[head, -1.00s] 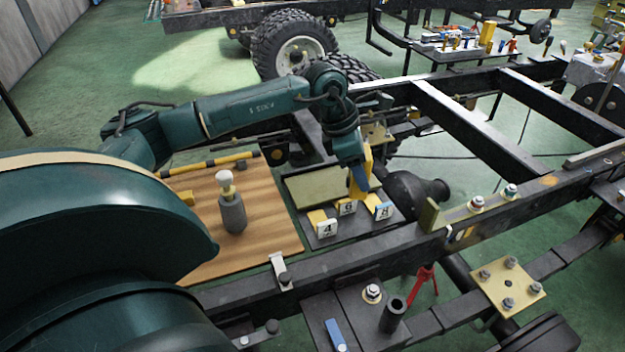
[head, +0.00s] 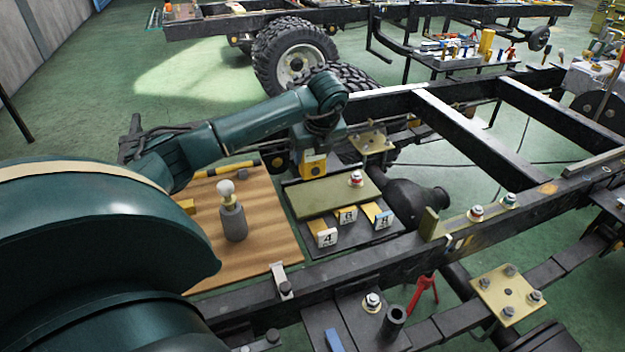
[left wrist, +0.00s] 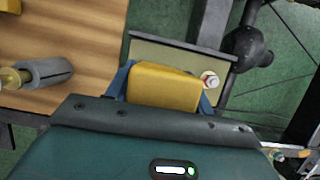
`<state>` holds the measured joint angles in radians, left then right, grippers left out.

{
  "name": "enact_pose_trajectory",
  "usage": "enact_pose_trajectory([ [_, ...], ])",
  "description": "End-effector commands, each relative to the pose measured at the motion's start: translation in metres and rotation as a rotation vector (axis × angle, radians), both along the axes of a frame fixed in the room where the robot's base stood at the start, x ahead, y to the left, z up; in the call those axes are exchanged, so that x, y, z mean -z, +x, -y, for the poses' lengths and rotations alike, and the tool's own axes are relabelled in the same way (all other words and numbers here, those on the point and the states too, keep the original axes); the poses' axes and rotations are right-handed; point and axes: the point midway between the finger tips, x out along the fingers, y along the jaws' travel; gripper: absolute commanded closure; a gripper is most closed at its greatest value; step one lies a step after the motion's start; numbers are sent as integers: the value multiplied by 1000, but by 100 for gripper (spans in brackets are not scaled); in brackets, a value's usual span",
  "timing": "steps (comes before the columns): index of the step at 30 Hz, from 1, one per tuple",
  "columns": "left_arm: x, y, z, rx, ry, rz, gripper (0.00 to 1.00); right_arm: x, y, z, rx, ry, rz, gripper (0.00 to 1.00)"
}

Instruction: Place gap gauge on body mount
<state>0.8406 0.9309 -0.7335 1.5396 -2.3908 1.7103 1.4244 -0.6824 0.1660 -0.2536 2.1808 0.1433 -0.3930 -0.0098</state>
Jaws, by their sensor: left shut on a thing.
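My left gripper (head: 313,172) is shut on a yellow block, which I take to be the gap gauge (left wrist: 163,88); blue fingers show on both sides of it in the left wrist view. In the head view it hangs at the left back corner of an olive plate (head: 318,196). A red and white bushing with a bolt, likely a body mount (head: 356,179), stands on that plate, right of the gripper and apart from the block. It also shows in the left wrist view (left wrist: 210,79). My right gripper is out of view.
Yellow gauges numbered 4 (head: 324,235), 6 (head: 347,217) and 8 (head: 381,218) sit in front of the plate. A wooden board (head: 262,228) with a grey cylinder (head: 233,222) lies to the left. Black chassis rails (head: 345,257) run along the front and right.

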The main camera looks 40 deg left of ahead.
Motion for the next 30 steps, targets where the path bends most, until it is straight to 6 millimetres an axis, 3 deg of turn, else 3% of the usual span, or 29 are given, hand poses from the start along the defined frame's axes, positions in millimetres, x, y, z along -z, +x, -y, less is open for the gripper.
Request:
enact_pose_trajectory([
  [3,21,-1,0,2,-1,-3,74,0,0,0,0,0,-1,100],
  [10,40,0,0,4,-1,0,74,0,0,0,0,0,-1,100],
  [16,67,0,1,5,-1,-1,74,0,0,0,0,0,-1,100],
  [26,71,0,0,6,-1,2,74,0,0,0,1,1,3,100],
  [27,70,0,0,6,0,1,45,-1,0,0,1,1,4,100],
  [30,70,0,0,6,0,1,37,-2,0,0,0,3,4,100],
])
